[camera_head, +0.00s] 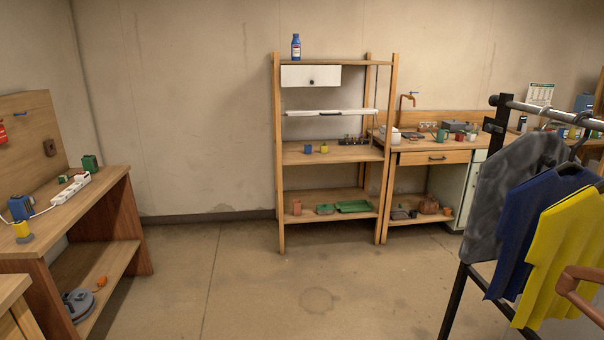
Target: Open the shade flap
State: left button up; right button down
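No part is clearly marked as the shade flap. On the tall wooden shelf unit (391,110) in the middle, a white panel (297,77) with a small dark knob hangs upright under the top board, at the left. Below it, a thin white slab (350,112) with a dark handle on its front edge sits level across the unit. I cannot tell which of the two is the flap. Neither of my grippers is in view, and nothing touches either white part.
Open floor (260,285) lies before the shelf unit. A workbench (112,190) stands at left. A sink counter (425,144) adjoins the shelf at right. A clothes rack (455,300) with hanging shirts blocks the near right. A blue bottle (296,48) stands on the shelf top.

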aim_at(292, 76)
jog(key=i, duration=2.05)
jog(key=i+u, duration=0.1)
jog(key=i, duration=0.9)
jog(key=i+l, duration=0.15)
jog(key=i, duration=0.9)
jog(key=i+l, duration=0.1)
jog(key=i, duration=0.9)
jog(key=u, duration=0.05)
